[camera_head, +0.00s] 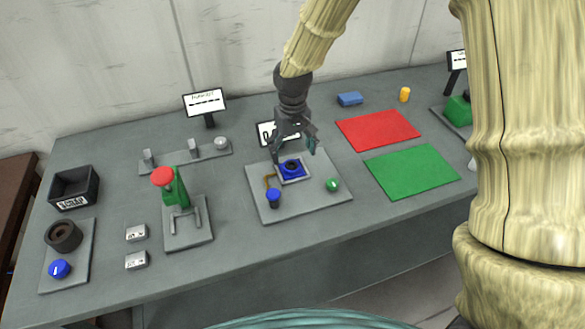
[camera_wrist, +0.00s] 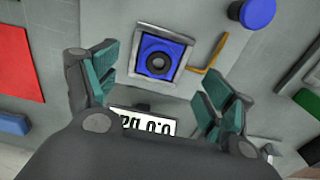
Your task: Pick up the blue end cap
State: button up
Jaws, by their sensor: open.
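A blue square part with a dark round ring in its middle, which looks like the blue end cap (camera_head: 292,168), sits in a light square frame on a grey plate. It also shows in the wrist view (camera_wrist: 144,47), flat inside the metal frame. My gripper (camera_head: 296,149) is open above it, with its fingers pointing down. In the wrist view my gripper (camera_wrist: 156,80) has its teal-padded fingers wide apart, and nothing is between them. The blue part lies slightly beyond the fingertips there, apart from both.
On the same plate stand a blue-topped post (camera_head: 273,196) with a bent yellow piece beside it and a green knob (camera_head: 332,184). A small display (camera_head: 268,135) stands behind the frame. Red (camera_head: 378,130) and green (camera_head: 411,171) mats lie flat and clear to the right.

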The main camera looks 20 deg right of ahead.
aim_at(292, 164)
jog(key=shift+w+f, duration=0.9)
jog(key=shift+f, duration=0.05)
jog(key=shift+s+f+p, duration=0.6)
jog(key=shift+s+p, duration=0.15)
jog(key=shift+p, duration=0.05)
jog(key=f, duration=0.1)
jog(key=w+f, duration=0.1)
jog(key=f, duration=0.1)
jog(key=shift+f+p, duration=0.1)
jog(key=shift+p, duration=0.2)
jog(key=shift+s, duration=0.35)
jog(key=shift+w, duration=0.2)
jog(key=c, duration=1.6)
